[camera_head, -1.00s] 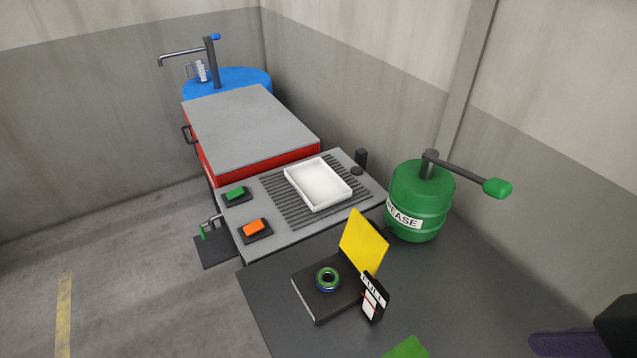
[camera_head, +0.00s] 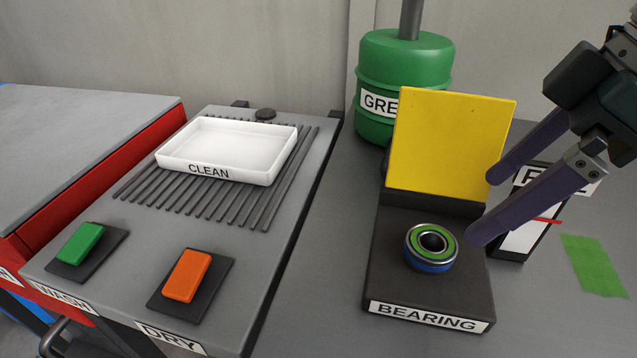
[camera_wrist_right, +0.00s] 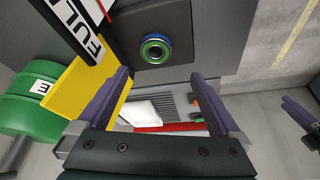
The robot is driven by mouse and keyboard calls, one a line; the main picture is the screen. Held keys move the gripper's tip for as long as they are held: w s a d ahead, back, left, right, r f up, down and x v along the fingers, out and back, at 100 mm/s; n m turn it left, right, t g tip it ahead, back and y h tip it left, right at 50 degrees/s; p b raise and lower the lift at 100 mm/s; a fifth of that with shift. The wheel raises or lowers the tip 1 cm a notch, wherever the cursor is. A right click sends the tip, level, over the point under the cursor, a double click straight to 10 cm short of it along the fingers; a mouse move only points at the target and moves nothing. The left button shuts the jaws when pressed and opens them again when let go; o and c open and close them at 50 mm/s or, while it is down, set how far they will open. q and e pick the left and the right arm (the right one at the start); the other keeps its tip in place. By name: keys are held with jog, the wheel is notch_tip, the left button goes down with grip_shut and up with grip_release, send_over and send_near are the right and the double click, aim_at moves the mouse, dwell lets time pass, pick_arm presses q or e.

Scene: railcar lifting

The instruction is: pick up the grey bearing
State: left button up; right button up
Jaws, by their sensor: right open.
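The bearing (camera_head: 432,247) is a grey metal ring with a green face and a blue lower band. It lies flat on the black stand (camera_head: 432,290) labelled BEARING. It also shows in the right wrist view (camera_wrist_right: 156,48). My right gripper (camera_head: 484,207) is open and empty, with its purple fingers (camera_wrist_right: 161,76) spread. It is above and to the right of the bearing, apart from it as far as I can tell. A purple finger shape at the right edge of the wrist view appears to be my left gripper (camera_wrist_right: 300,112); its opening is unclear.
A yellow plate (camera_head: 450,145) stands upright behind the bearing. A FULL sign (camera_head: 522,228) stands close on the right, partly behind my right fingers. A green grease drum (camera_head: 375,120) is behind. A white CLEAN tray (camera_head: 270,177) is left, beyond green (camera_head: 80,243) and orange (camera_head: 187,275) buttons.

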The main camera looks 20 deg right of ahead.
aim_at(433, 242)
jog(key=x, duration=0.4)
jog(key=shift+w+d+f+b, duration=0.1)
jog(key=shift+d+f+b, duration=0.1)
jog(key=shift+f+b, duration=0.2)
jog(key=x, duration=0.5)
jog(key=shift+w+f+b, duration=0.15)
jog(key=shift+b, duration=0.2)
pick_arm(q)
jog(key=shift+d+f, duration=0.2)
jog(key=shift+f, duration=0.9)
pick_arm(e)
jog(key=shift+c, duration=0.2)
jog(key=c, duration=0.4)
grip_shut()
